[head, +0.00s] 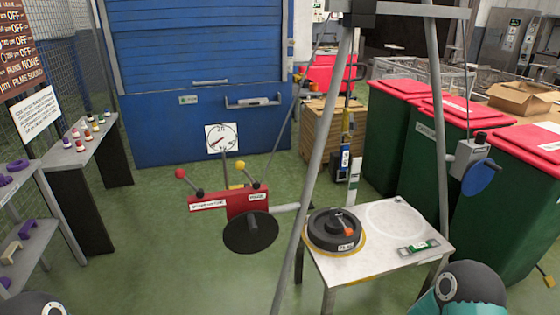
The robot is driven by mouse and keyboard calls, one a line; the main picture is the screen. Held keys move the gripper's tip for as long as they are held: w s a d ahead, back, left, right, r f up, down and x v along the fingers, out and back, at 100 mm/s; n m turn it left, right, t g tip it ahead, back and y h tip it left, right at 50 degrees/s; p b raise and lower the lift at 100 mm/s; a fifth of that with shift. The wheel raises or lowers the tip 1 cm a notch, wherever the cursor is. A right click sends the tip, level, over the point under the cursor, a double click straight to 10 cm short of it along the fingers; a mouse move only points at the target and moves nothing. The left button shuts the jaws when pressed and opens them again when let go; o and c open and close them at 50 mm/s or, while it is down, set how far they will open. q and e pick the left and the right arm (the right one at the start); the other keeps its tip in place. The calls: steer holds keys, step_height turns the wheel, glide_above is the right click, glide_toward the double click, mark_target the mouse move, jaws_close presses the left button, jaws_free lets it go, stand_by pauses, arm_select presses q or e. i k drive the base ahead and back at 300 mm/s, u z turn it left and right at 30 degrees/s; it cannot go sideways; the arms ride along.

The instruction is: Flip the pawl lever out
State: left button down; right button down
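A red machine head (228,203) with white labels stands in the middle of the view. A red-knobbed lever (188,181) leans out at its left, and a yellow-knobbed lever (241,168) rises near its middle. A small dark-knobbed lever (257,186) sits at its right end. The labels are too small to read surely, so I cannot tell which lever is the pawl lever. A black disc (250,232) hangs on its front. Only rounded parts of my arms show at the bottom left and bottom right edges; neither gripper is in view.
A tripod leg (317,150) stands just right of the red machine. A table (380,255) holds a black round weight (334,230) and a level (418,247). A grey winch with a blue wheel (481,178) hangs at right. Green floor (160,240) is open at left.

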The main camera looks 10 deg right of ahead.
mark_target(239, 166)
steer(key=z, duration=0.1)
steer(key=i, duration=1.15)
steer(key=u, duration=0.45)
